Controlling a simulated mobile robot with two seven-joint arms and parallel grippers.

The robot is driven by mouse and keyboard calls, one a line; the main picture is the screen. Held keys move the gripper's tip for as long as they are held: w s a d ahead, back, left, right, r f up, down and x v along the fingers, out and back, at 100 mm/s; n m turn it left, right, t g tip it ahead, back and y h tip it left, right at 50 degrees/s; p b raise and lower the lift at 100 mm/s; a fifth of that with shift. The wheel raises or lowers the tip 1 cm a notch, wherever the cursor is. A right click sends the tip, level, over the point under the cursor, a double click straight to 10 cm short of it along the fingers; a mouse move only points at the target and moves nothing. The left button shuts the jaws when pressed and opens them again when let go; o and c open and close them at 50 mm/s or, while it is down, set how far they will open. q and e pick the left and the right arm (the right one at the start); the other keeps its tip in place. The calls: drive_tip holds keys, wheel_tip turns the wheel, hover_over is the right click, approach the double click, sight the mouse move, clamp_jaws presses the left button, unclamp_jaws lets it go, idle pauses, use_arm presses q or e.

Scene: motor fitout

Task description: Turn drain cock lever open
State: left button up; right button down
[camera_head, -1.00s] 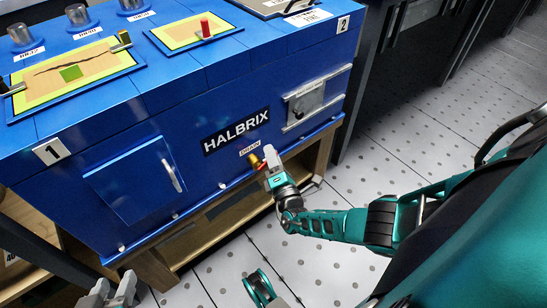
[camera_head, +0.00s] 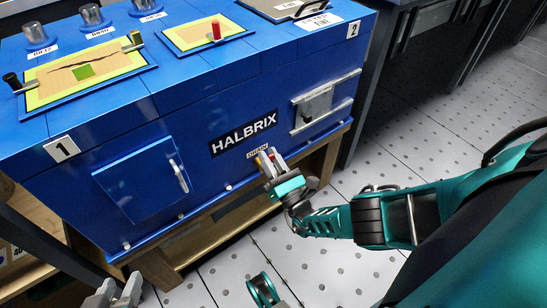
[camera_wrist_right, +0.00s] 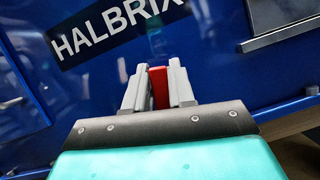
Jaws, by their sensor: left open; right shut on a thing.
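The red drain cock lever (camera_wrist_right: 159,88) sits between the two grey fingers of my right gripper (camera_wrist_right: 155,84) in the right wrist view. In the head view my right gripper (camera_head: 270,163) is at the blue cabinet's lower front, just below the DRAIN label (camera_head: 257,153). It is shut on the lever, with the fingers on either side. The cock's body is mostly hidden by the fingers, so I cannot tell the lever's angle well. My left gripper (camera_head: 117,293) is open and empty at the bottom left, low in front of the cabinet.
The blue HALBRIX cabinet (camera_head: 240,90) stands on a wooden frame (camera_head: 160,268). A hinged door (camera_head: 140,182) is to the left of the drain and a latch panel (camera_head: 316,105) to the right. The dotted floor (camera_head: 440,125) to the right is clear.

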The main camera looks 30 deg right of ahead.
drive_tip(key=shift+a+r+n+y, duration=0.1)
drive_tip(key=shift+a+n+y, duration=0.25)
drive_tip(key=shift+n, duration=0.5)
drive_tip(key=shift+a+n+y, duration=0.1)
drive_tip(key=shift+n+y, duration=0.35)
drive_tip(key=shift+n, duration=0.4)
drive_tip(key=c, duration=1)
unclamp_jaws()
drive_tip(key=shift+a, duration=0.1)
drive_tip(key=shift+c, duration=0.2)
